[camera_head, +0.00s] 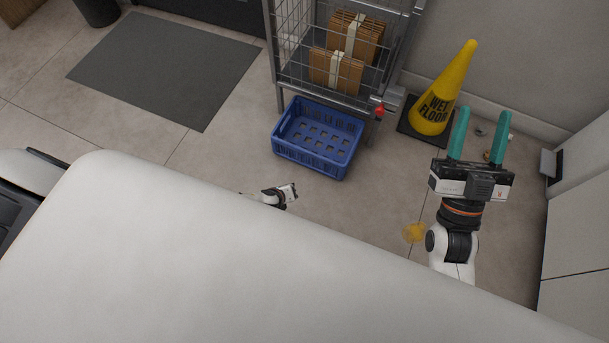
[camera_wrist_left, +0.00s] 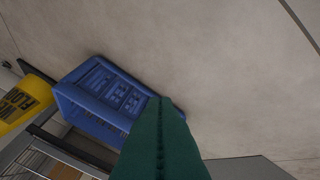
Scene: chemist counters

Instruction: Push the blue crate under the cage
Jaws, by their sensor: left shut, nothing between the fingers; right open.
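The blue crate (camera_head: 308,160) stands upright and empty on the floor, at the front of the wire cage (camera_head: 296,50). Its back edge lies between the cage's front legs; most of the crate is outside. In the left wrist view the crate (camera_wrist_left: 85,112) is behind my left gripper (camera_wrist_left: 163,102), whose green fingers are shut together and empty. The fingertips overlap the crate's edge in that view; I cannot tell if they touch. In the head view the left fingers do not show. My right gripper (camera_head: 478,132) is open and empty, right of the crate.
A yellow wet-floor cone (camera_head: 436,105) on a dark base stands right of the cage. Cardboard boxes (camera_head: 350,45) sit in the cage. A grey mat (camera_head: 165,65) lies to the left. White cabinets (camera_head: 577,220) line the right. The floor in front of the crate is mostly clear.

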